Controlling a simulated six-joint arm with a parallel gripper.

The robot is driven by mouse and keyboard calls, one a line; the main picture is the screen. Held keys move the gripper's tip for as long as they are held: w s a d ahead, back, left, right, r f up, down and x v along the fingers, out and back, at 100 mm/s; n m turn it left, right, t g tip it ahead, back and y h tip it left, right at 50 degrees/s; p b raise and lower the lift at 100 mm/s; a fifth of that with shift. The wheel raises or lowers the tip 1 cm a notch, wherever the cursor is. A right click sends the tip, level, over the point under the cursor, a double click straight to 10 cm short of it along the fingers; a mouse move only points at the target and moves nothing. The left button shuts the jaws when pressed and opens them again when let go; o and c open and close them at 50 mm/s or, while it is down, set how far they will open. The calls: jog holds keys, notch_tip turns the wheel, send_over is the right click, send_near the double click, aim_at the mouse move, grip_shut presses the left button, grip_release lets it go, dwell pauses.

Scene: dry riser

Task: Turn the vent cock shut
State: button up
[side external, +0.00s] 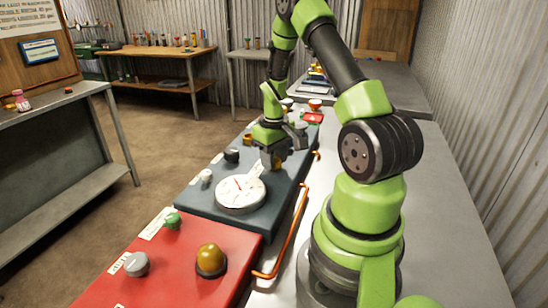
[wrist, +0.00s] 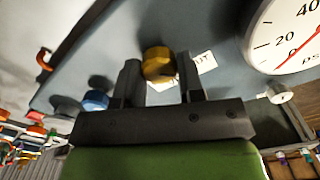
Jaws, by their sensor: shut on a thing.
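A brass-yellow faceted knob (wrist: 157,62), which I take to be the vent cock, stands on the blue-grey panel (wrist: 225,85). A white label (wrist: 204,62) beside it is partly covered, with "UT" legible. My gripper (wrist: 158,72) has its two dark fingers on either side of the knob and is shut on it. In the side external view my gripper (side external: 274,155) points down at the panel, with the knob (side external: 277,163) partly hidden under the fingers. How far the knob is turned is hard to tell.
A white pressure gauge (side external: 240,193) sits close by on the panel. A black knob (side external: 232,155) and a white knob (side external: 206,176) stand to the left. A red panel (side external: 190,270) with green, grey and amber controls is nearer the camera. An orange pipe (side external: 292,235) runs along the right edge.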

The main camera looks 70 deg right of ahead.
jog(key=o, duration=0.9)
notch_tip(320, 180, up, 10)
jog(key=a+r+t, duration=0.4)
jog(key=a+r, duration=0.8)
jog(key=a, duration=0.3)
jog(key=s+a+r+t, duration=0.1)
jog(key=s+a, duration=0.1)
jog(key=a, duration=0.1)
jog(key=s+a+r+t+y, duration=0.1)
jog(key=s+a, duration=0.1)
jog(key=a, duration=0.1)
jog(key=s+a+r+n+t+y, duration=0.1)
jog(key=s+a, duration=0.2)
jog(key=a, duration=0.1)
